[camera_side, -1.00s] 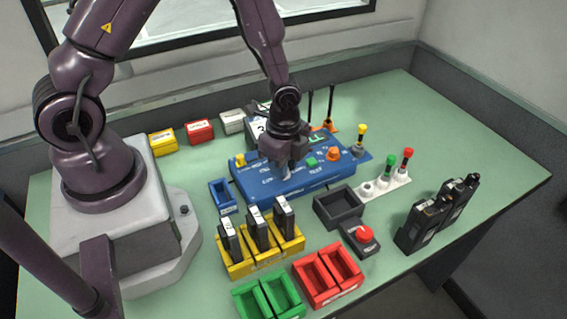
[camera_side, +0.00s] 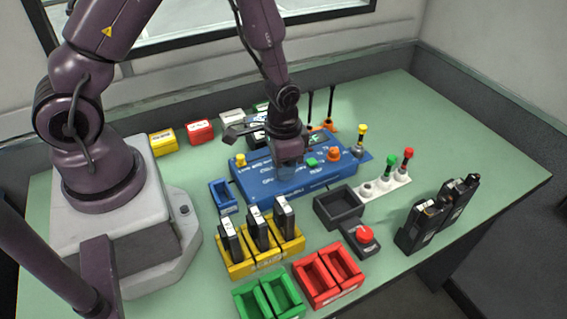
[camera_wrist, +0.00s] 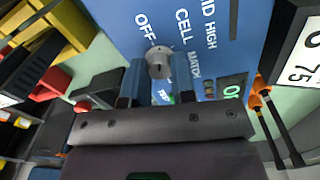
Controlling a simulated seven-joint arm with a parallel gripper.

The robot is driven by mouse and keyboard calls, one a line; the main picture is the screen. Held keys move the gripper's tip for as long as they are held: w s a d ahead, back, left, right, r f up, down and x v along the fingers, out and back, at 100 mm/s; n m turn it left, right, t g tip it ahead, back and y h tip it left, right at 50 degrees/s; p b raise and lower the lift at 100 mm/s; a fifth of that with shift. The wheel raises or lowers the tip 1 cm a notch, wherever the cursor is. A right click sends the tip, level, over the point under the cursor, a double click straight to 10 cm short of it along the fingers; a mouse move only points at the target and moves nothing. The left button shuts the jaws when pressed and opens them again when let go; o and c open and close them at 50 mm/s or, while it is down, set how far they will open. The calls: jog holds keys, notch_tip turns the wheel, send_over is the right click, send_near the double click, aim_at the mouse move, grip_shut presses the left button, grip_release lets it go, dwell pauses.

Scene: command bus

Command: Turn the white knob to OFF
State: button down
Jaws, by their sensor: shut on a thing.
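The blue panel (camera_side: 310,182) stands on the green table, with labels including OFF, MID, HIGH, CELL and MATCH on its face. The white knob (camera_wrist: 158,54) shows pale grey in the wrist view, near the OFF label. My gripper (camera_wrist: 158,72) has one finger on each side of the knob and is shut on it. In the side view my gripper (camera_side: 290,166) points down onto the panel's top and hides the knob. I cannot tell clearly which label the knob points to.
An orange knob (camera_side: 334,154), a green button (camera_side: 311,162) and a yellow knob (camera_side: 240,160) are on the panel. A dark tray (camera_side: 338,208) and a red push button (camera_side: 365,234) stand in front. Yellow holders (camera_side: 265,258) stand front left.

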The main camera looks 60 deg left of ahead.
jog(key=shift+n, duration=1.9)
jog(key=c, duration=0.9)
grip_release()
jog(key=shift+c, duration=0.2)
jog(key=shift+r, duration=0.1)
notch_tip(320, 180, up, 13)
jog(key=shift+a, duration=0.15)
